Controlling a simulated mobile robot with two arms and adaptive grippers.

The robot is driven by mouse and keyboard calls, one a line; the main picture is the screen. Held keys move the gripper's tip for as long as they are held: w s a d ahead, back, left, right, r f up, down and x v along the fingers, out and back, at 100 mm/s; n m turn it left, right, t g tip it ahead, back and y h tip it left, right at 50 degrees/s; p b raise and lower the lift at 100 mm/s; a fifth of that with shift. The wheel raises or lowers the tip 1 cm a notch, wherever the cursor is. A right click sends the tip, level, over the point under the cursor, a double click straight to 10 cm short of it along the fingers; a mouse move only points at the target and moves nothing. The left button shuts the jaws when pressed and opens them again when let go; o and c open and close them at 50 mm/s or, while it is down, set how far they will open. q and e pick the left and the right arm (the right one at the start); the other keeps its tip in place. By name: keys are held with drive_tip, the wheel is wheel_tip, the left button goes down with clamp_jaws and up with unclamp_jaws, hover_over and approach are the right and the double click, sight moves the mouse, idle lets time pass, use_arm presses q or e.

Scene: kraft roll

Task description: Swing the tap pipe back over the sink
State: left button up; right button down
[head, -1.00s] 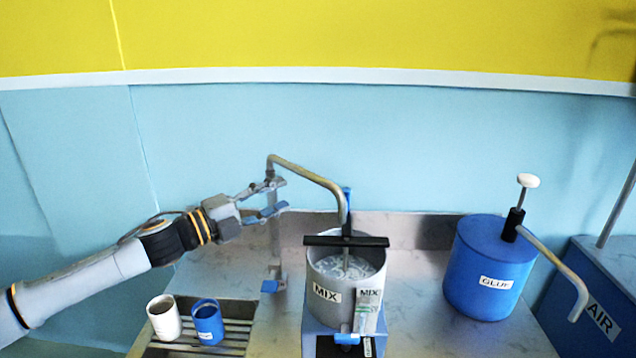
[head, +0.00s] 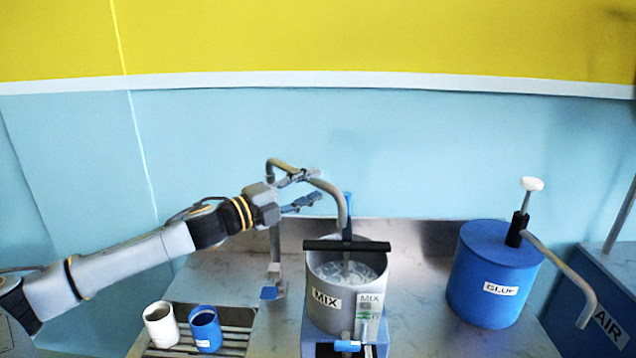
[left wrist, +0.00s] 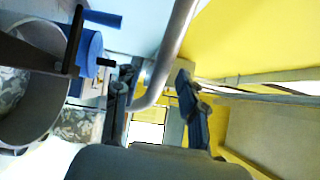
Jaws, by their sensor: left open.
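The tap pipe (head: 328,187) is a bent metal tube on an upright post at the back of the counter. It arches to the right, and its end hangs over the grey MIX pot (head: 325,298). My left gripper (head: 318,187) is open at the pipe's horizontal stretch. In the left wrist view the pipe (left wrist: 176,50) passes at the gap between the two fingers of the gripper (left wrist: 160,100); I cannot tell whether they touch it. The sink shows as a slatted grate (head: 235,338) at the front left. My right gripper is out of view.
A white cup (head: 160,325) and a blue cup (head: 205,328) stand on the grate. A blue GLUE drum (head: 490,275) with a pump stands right of the pot. A blue AIR unit (head: 610,290) is at the far right. A black bar (head: 346,246) spans the pot.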

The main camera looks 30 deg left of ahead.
use_arm(q)
drive_tip(key=shift+w+d+r+p, duration=0.1)
drive_tip(key=shift+w+r+p, duration=0.2)
drive_tip(key=shift+w+p, duration=0.2)
drive_tip(key=shift+w+d+f+p, duration=0.2)
drive_tip(key=shift+w+d+p, duration=0.2)
drive_tip(key=shift+w, duration=0.25)
clamp_jaws()
